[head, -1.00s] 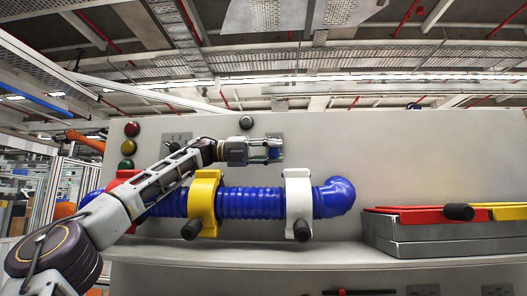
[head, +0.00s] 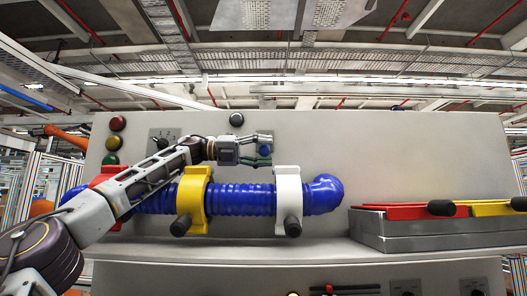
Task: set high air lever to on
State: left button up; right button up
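My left gripper (head: 258,150) is in front of the grey panel, above the blue ribbed hose. Its two fingers are apart, with a small blue part between them; I cannot tell whether they touch it. A grey plate behind the fingers is mostly hidden. Three clamp-like levers sit along the hose: a red one (head: 103,178) partly behind my arm, a yellow one (head: 193,195) and a white one (head: 287,185). The yellow and white ones have black handles pointing down towards me. No label shows which is the high air lever. My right gripper is out of view.
The blue hose (head: 240,199) runs along the panel (head: 400,150) above a ledge (head: 300,250). Red, yellow and green round lights or buttons are at the upper left. A grey box (head: 430,230) with red and yellow handled parts stands at the right.

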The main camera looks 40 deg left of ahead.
pick_arm(q)
jog(key=shift+s+a+r, duration=0.15)
jog(key=shift+s+a, duration=0.1)
jog(key=v, duration=0.6)
jog(key=shift+s+a, duration=0.2)
jog(key=shift+a, duration=0.15)
jog(key=shift+d, duration=0.1)
dwell(0.7)
